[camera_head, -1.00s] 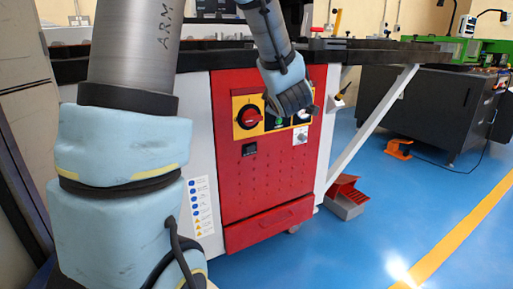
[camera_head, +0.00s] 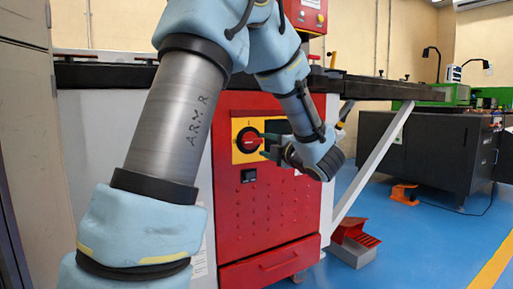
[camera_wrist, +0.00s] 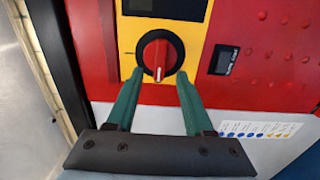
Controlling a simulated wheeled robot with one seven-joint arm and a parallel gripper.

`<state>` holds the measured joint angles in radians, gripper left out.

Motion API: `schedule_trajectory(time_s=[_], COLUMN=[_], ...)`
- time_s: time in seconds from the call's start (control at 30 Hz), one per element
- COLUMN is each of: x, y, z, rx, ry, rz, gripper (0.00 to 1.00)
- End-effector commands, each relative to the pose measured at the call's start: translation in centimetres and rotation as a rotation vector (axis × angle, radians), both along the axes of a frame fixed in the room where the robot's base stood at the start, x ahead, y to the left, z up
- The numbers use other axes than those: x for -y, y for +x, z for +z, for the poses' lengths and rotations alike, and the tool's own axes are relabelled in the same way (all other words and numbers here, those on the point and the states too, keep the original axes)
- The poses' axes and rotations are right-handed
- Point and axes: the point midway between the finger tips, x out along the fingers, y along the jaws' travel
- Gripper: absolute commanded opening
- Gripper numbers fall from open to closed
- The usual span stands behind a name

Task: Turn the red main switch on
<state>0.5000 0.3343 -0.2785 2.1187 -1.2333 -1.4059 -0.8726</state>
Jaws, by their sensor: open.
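The red main switch (camera_head: 248,139) is a round red rotary knob on a yellow plate, on the front of the red cabinet. In the wrist view the knob (camera_wrist: 159,54) is upper centre, and its white mark points toward the bottom of that view. My gripper (camera_wrist: 160,78) is open and empty, with its two green fingers reaching toward the knob's lower left and lower right. I cannot tell whether the fingertips touch it. In the head view my gripper (camera_head: 266,145) comes from the right and overlaps the switch's right side.
A small black display (camera_head: 249,176) sits below the switch, and a dark panel (camera_wrist: 167,9) lies beside it. The black tabletop edge (camera_head: 350,88) runs above the cabinet. A red foot pedal (camera_head: 354,240) stands on the blue floor at right.

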Motion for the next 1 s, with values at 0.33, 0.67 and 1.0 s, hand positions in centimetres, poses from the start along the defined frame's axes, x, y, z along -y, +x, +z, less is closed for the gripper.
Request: schedule_trajectory(time_s=[0.33,0.67,1.0], x=[-2.2,-2.4,-2.4], y=[4.5,5.1,5.1], z=[-0.1,0.0,0.0], rx=[0.000,0.000,0.000], ry=[0.000,0.001,0.001], rz=[0.001,-0.001,-0.001], gripper=[0.53,0.53,0.20])
